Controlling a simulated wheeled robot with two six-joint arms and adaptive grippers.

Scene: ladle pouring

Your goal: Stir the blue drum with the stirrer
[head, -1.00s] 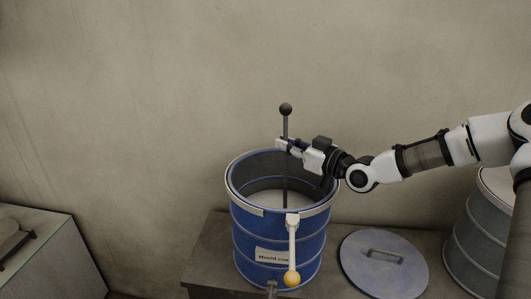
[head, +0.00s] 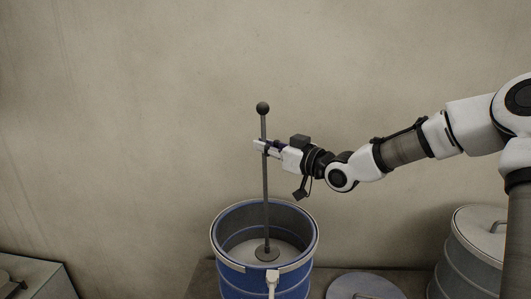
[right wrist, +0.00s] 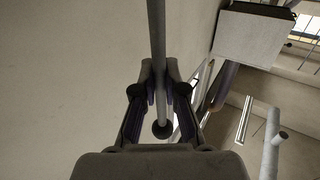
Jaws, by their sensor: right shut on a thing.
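The blue drum (head: 236,277) stands open at the bottom middle of the head view, with pale grey contents (head: 286,247) inside. The stirrer (head: 265,195) is a dark upright rod with a ball on top and a round disc at its lower end. The disc shows inside the drum's opening; whether it touches the contents I cannot tell. My right gripper (head: 264,147) is shut on the rod's upper part, above the drum. My left gripper is not in view.
A grey-blue lid (head: 363,286) with a handle lies right of the drum. A lidded grey drum (head: 468,262) stands at the far right. A grey box (head: 40,272) is at the lower left. A plain wall (head: 150,130) rises behind.

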